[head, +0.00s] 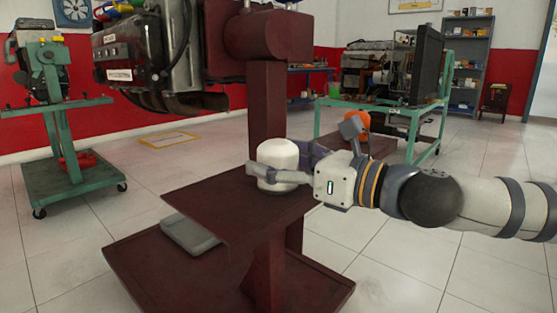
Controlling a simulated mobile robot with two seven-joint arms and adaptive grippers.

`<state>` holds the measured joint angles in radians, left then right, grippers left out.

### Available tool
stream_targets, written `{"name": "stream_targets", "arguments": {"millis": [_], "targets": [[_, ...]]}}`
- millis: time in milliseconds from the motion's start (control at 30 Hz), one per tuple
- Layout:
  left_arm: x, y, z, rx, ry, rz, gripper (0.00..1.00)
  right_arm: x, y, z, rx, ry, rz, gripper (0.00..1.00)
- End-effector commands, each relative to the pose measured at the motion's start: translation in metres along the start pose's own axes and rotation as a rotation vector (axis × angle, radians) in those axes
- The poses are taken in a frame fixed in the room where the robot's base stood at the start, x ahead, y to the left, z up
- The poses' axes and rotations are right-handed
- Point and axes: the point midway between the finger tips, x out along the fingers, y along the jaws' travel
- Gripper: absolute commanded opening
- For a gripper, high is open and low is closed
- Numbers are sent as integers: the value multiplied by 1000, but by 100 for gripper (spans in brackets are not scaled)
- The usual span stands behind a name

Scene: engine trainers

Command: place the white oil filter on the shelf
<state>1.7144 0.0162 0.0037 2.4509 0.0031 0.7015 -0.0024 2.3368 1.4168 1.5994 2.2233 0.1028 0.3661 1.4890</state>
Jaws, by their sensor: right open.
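The white oil filter (277,156) stands upright on the dark red shelf (215,200) of the engine stand, near the post. My right gripper (272,170) reaches in from the right at the filter's level. Its near finger lies across the lower front of the filter, and the far finger is partly hidden behind it. The jaws are open around the filter. I cannot tell whether a finger touches it. My left gripper is not in view.
The engine (150,60) hangs above on the stand's post (267,110). A grey tray (189,235) lies on the lower base (160,275). A green stand (66,150) is at left and a green cart (385,117) behind my right arm. The shelf's front left is clear.

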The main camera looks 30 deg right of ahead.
Motion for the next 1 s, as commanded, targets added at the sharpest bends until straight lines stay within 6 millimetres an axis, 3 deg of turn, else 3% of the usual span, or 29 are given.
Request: {"name": "stream_targets", "arguments": {"millis": [167, 500, 633, 1000], "targets": [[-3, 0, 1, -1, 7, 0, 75, -4, -1, 4, -1, -1, -2, 74], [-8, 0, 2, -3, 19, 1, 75, -86, -2, 5, 0, -2, -6, 74], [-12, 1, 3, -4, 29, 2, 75, -110, -1, 5, -1, -2, -4, 74], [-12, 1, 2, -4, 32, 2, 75, -120, 0, 2, 0, 0, 1, 74]]}}
